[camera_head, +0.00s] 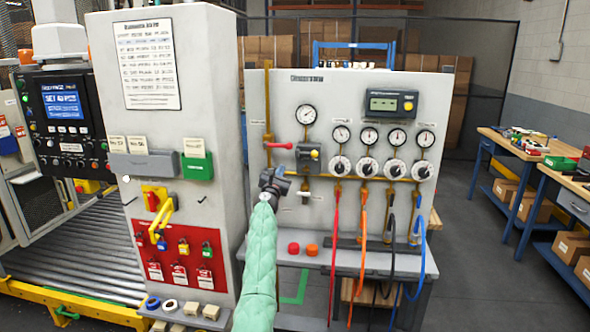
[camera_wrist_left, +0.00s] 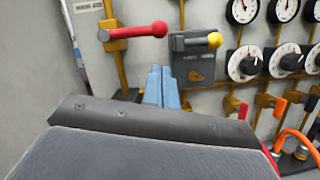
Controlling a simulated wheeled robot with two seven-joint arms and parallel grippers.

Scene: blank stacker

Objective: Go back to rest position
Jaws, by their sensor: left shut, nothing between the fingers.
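My left gripper (camera_head: 274,182) is in front of the left part of the grey gauge panel (camera_head: 292,92), on an arm in a pale green sleeve. In the left wrist view its blue fingers (camera_wrist_left: 160,86) are shut together with nothing between them. They point at the panel, just below and left of a grey valve box (camera_wrist_left: 192,60) with a yellow-knobbed lever. A red-handled lever (camera_wrist_left: 138,32) is up and to the left of the fingers. I cannot tell whether the fingertips touch the panel. My right gripper is not in view.
A white lockout cabinet (camera_head: 205,60) stands close on the left. Red and orange buttons (camera_head: 293,248) sit on the ledge below the gripper. Coloured hoses (camera_head: 362,240) hang at the panel's right. Workbenches (camera_head: 520,150) stand farther right, with open floor between.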

